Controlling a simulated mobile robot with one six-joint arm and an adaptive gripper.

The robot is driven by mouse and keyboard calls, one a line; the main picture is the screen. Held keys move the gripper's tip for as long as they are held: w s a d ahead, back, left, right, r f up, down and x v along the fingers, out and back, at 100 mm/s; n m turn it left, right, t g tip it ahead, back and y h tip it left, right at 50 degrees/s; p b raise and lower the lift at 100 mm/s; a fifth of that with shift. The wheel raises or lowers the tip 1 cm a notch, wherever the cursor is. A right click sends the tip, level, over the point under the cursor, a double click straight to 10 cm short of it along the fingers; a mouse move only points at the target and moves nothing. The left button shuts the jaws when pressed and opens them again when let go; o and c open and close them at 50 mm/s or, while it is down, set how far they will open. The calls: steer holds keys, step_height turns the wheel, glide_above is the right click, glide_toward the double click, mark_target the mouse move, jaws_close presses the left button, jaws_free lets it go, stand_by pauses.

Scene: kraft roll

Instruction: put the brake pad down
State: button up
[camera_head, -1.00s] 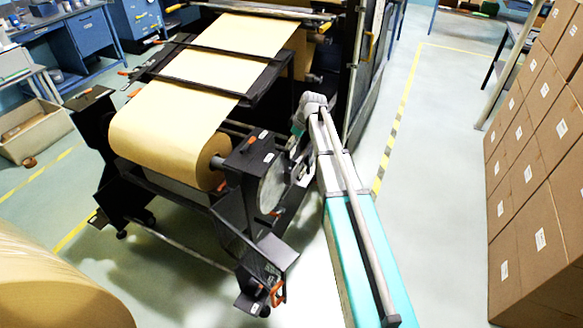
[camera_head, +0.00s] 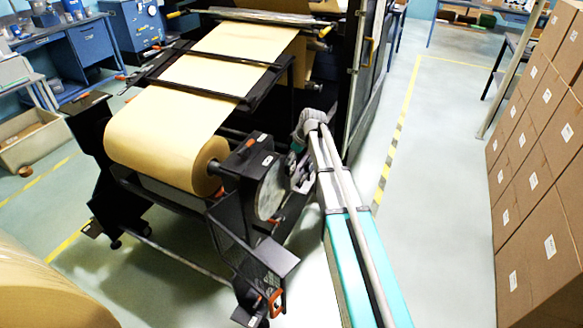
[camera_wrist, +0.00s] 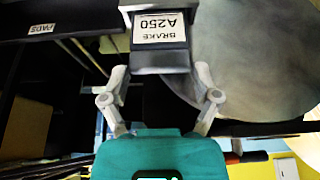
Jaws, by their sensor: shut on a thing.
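In the wrist view, the brake pad (camera_wrist: 160,57) is a dark block with a white label reading "BRAKE A250", upside down in the picture. My gripper (camera_wrist: 159,14) is shut on it, one finger on each side. A large grey brake disc (camera_wrist: 250,70) lies behind and to the right of the pad; contact between them cannot be told. A dark surface with a "PADS" label (camera_wrist: 40,29) is at the upper left. In the head view, the disc (camera_head: 270,188) is on the roll stand's near side, with my gripper (camera_head: 292,168) beside it; the pad is not discernible there.
The kraft roll (camera_head: 160,150) sits in the black stand, its web running up into the machine. A black mesh guard (camera_head: 238,240) projects at the stand's near corner. Stacked cartons (camera_head: 545,160) stand at the right. The floor between machine and cartons is clear.

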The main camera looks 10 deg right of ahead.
mark_target(293, 165)
steer(key=shift+f, duration=0.15)
steer(key=shift+f+b, duration=2.15)
steer(key=shift+b, duration=0.15)
steer(key=shift+f, duration=0.1)
steer(key=o, duration=1.1)
steer(key=p+v, duration=0.6)
steer(key=v, duration=0.1)
steer(key=shift+w+a, duration=0.15)
steer(key=shift+a, duration=0.05)
steer(key=p+v, duration=0.5)
steer(key=shift+d+r, duration=0.1)
steer(key=shift+r, duration=0.1)
